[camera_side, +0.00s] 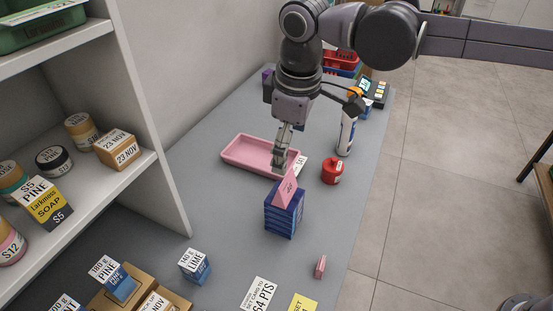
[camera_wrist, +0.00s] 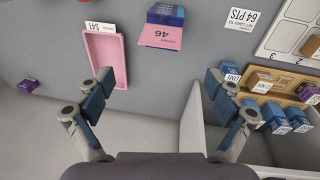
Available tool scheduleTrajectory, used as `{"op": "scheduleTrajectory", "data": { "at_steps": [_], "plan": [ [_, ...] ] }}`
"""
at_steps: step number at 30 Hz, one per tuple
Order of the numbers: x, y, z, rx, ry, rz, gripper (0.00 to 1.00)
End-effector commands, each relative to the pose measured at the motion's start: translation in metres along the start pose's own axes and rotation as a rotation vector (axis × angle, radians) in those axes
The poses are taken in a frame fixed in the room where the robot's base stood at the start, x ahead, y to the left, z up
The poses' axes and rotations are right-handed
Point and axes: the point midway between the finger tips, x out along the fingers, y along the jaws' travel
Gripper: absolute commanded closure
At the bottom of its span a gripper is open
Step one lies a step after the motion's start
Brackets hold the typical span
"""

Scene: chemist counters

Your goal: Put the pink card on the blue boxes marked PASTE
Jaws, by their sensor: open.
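The pink card (camera_side: 289,189), folded or tilted with dark print, sits on top of a stack of blue boxes (camera_side: 281,218) in the side view. In the wrist view the card (camera_wrist: 161,37) reads 46 upside down, against the blue boxes (camera_wrist: 166,13). The marking PASTE is not legible. My gripper (camera_side: 281,162) is just above and behind the card in the side view. In the wrist view my gripper (camera_wrist: 158,90) has its fingers wide apart, with nothing between them. The card lies beyond the fingertips, apart from them.
A pink tray (camera_side: 234,157) lies behind the stack, with a white label beside it. A red container (camera_side: 332,172) and a white bottle (camera_side: 346,134) stand to the right. A blue-and-white box (camera_side: 195,266) and a small pink item (camera_side: 320,267) are nearer the front. A shelf (camera_side: 150,150) is at left.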

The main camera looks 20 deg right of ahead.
Motion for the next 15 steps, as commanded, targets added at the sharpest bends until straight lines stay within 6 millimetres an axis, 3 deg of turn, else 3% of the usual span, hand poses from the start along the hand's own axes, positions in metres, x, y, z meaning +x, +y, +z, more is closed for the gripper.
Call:
{"op": "scheduleTrajectory", "data": {
  "at_steps": [8,11,15],
  "plan": [
    [-0.019,0.004,0.005,0.013,0.006,0.001,0.08],
    [-0.022,0.018,0.021,0.058,0.025,0.005,0.08],
    [-0.024,0.047,0.063,0.173,0.08,0.017,0.08]
  ]
}}
